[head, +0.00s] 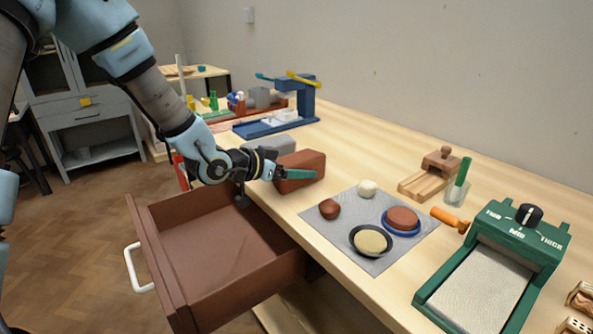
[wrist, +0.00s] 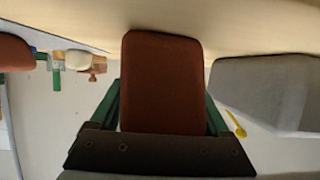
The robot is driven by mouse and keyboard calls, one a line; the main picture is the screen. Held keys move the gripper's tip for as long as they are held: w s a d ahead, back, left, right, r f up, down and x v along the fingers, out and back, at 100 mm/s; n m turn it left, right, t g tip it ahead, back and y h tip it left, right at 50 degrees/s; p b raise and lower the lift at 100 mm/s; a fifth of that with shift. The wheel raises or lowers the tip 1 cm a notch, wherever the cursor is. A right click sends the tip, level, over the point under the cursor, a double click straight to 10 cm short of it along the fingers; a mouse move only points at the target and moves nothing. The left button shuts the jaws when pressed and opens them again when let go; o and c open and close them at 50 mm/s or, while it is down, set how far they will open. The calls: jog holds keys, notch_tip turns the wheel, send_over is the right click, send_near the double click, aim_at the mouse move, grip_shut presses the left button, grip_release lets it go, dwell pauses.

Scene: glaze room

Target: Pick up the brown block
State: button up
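The brown block (head: 303,170) is a reddish-brown slab with rounded edges at the left edge of the bench. In the head view my gripper (head: 287,174) reaches it from the left, with one green finger along its near side. In the wrist view the brown block (wrist: 161,85) fills the space between the two green fingers of my gripper (wrist: 163,110), one on each side. Whether both fingers press on it is not clear. The block's underside is hidden, so I cannot tell whether it rests on the bench.
Grey blocks (head: 275,146) lie just behind the brown block. An open brown drawer (head: 225,250) juts out below my gripper. A grey mat (head: 345,208) with clay pieces is to the right. A blue stand (head: 303,103) stands farther back, a green slab roller (head: 490,270) front right.

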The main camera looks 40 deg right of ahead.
grip_shut()
dwell(0.4)
jog(key=shift+r, duration=0.1)
